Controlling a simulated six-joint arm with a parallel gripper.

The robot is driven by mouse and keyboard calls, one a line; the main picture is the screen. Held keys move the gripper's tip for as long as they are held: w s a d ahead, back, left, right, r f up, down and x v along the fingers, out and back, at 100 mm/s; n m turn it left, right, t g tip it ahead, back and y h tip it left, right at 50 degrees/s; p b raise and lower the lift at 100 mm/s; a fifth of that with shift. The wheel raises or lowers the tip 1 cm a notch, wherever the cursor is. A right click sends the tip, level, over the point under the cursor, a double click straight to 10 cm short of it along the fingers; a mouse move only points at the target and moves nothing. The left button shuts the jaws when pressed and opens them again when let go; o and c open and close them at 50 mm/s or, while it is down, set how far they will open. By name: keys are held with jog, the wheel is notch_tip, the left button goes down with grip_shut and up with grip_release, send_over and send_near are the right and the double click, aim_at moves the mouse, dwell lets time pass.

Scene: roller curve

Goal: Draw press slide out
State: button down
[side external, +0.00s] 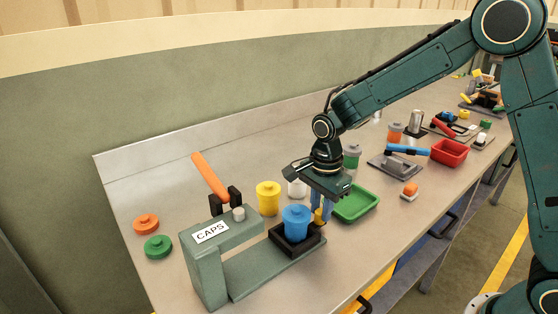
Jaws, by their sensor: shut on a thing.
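The press (207,262) is a grey-green frame labelled CAPS, with an orange lever (210,177) tilted up. Its black slide (283,243) is a square tray on the flat base, to the right of the press head. My gripper (321,212) points down at the slide's right side. Its blue fingers are shut on a small yellow knob (318,217) at the slide's edge. The fingers partly hide the knob.
A yellow jar (268,197) and a white jar (297,187) stand behind the slide. A green tray (356,206) lies just right of my gripper. Orange (146,224) and green (158,247) caps lie left of the press. A red tray (449,152) is farther right.

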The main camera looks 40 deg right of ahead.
jog(key=shift+d, duration=0.25)
jog(key=c, duration=1.5)
grip_release()
jog(key=shift+o, duration=1.3)
notch_tip(320, 180, up, 14)
